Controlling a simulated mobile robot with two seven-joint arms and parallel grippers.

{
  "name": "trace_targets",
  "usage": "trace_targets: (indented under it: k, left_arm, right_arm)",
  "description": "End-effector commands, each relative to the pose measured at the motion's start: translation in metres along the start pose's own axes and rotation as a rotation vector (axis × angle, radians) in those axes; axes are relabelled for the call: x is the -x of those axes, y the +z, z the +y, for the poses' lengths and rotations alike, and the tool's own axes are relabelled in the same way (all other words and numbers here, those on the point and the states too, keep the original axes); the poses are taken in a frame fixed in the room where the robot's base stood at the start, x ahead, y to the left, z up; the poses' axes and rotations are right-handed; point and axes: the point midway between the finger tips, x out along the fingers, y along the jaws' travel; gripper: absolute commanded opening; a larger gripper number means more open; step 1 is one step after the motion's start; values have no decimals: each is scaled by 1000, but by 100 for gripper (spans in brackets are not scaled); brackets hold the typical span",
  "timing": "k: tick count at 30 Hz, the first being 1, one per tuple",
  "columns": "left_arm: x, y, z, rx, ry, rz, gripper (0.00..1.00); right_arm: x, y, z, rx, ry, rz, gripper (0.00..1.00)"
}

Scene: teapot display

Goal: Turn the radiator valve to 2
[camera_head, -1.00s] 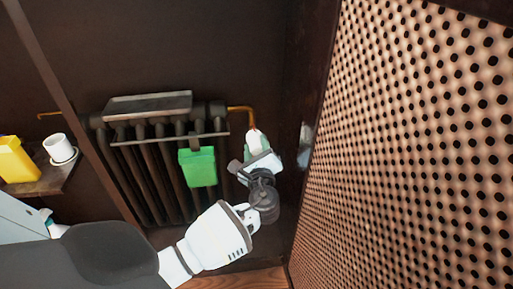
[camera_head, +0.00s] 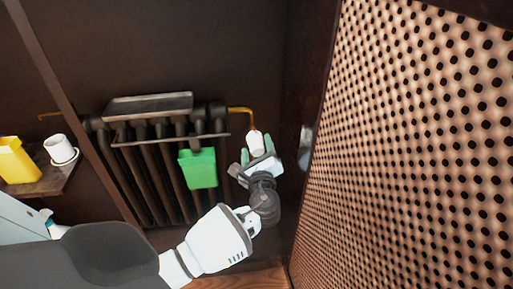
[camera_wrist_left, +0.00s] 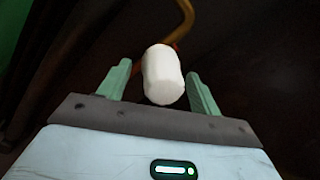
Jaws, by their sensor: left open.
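The radiator (camera_head: 165,165) is dark and ribbed and stands against the back wall. Its white valve knob (camera_head: 256,145) sits at the lower end of a copper pipe (camera_head: 243,110) on the radiator's right side. My left gripper (camera_head: 257,148) is open at the knob. In the left wrist view the white knob (camera_wrist_left: 162,75) lies between the two green fingers (camera_wrist_left: 158,88), with a gap on each side. No number or mark on the knob is readable. My right gripper is not in view.
A green container (camera_head: 198,168) hangs on the radiator's front. A perforated panel (camera_head: 410,150) rises close on the right. A white cup (camera_head: 58,148) and a yellow container (camera_head: 16,160) stand on a shelf at left.

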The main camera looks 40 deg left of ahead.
Motion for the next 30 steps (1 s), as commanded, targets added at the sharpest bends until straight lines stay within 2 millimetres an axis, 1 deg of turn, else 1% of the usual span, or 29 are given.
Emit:
trace_targets:
  k: [3, 9, 12, 15, 19, 30]
  left_arm:
    - [17, 1, -1, 2, 0, 4, 64]
    - [49, 1, -1, 2, 0, 3, 64]
    - [62, 1, 0, 1, 0, 3, 64]
    - [69, 0, -1, 3, -1, 2, 64]
    - [73, 0, 0, 2, 0, 2, 64]
    - [73, 0, 0, 1, 0, 1, 64]
  right_arm:
    - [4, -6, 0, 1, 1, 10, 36]
    - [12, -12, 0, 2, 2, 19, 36]
    - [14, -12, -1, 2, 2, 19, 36]
    - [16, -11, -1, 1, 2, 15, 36]
    - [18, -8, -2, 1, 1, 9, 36]
    - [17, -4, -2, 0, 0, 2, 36]
